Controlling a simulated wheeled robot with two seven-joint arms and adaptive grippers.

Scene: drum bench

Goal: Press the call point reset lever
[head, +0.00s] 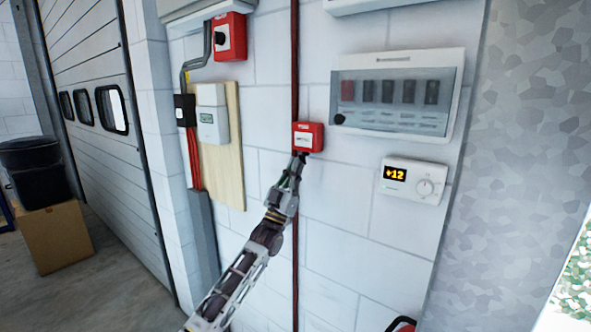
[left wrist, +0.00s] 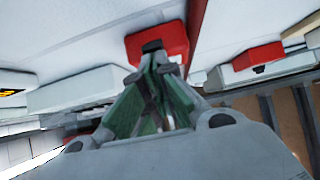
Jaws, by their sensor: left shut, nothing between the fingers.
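The call point (head: 308,130) is a small red box with a white label, on the white block wall beside a red vertical pipe. My left gripper (head: 299,154) is shut and empty, with its tips at the lower edge of the box. In the left wrist view, the red call point (left wrist: 180,38) lies just beyond the fingertips (left wrist: 158,62). A small black part (left wrist: 152,46) on its near side, perhaps the lever, shows right at the tips. I cannot tell whether they touch it. My right gripper is not in view.
A white breaker panel (head: 397,60) and a thermostat (head: 412,180) reading +12 are to the right. A red switch box (head: 238,37) and a grey-white meter (head: 211,114) on a wooden board (head: 233,150) are to the left. A cardboard box (head: 55,238) stands far left.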

